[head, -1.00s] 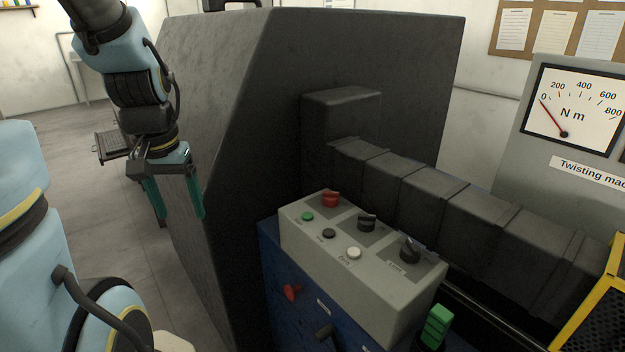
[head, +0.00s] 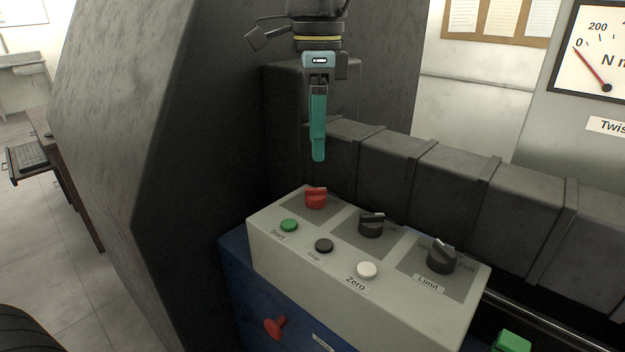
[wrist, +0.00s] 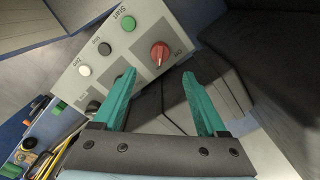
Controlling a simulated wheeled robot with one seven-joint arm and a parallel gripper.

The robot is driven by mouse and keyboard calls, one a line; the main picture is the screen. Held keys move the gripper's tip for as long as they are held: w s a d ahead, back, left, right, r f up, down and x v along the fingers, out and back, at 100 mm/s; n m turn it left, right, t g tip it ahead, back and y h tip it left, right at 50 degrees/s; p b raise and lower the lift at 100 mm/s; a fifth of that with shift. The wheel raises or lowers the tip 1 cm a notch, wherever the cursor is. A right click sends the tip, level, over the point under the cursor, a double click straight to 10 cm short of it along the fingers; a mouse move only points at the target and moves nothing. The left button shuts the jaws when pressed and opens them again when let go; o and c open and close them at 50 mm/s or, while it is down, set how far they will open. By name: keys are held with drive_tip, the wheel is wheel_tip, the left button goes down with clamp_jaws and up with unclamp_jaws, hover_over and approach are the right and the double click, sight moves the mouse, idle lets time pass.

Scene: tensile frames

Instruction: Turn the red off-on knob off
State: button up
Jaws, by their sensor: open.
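The red off-on knob (head: 316,198) sits at the back left of a light grey control box (head: 300,270). In the wrist view the red knob (wrist: 160,53) lies beyond the fingertips, roughly midway between them, with an "ON" label beside it. My gripper (head: 318,158) hangs pointing down, a little above the knob and apart from it. In the head view its fingers overlap edge-on. In the wrist view my gripper (wrist: 158,75) shows two teal fingers spread apart with nothing between them.
Beside the knob are a green Start button (head: 289,225), a black Stop button (head: 324,246), a white Zero button (head: 367,270) and two black knobs (head: 371,224) (head: 441,257). A dark ribbed cover (head: 390,165) runs close behind the box. A red handle (head: 275,327) sticks out below.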

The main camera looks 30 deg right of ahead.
sight(316, 188)
wheel_tip(316, 188, down, 8)
drive_tip(key=shift+f+p, duration=0.25)
drive_tip(key=shift+p, duration=0.1)
drive_tip(key=shift+c, duration=0.4)
clamp_jaws()
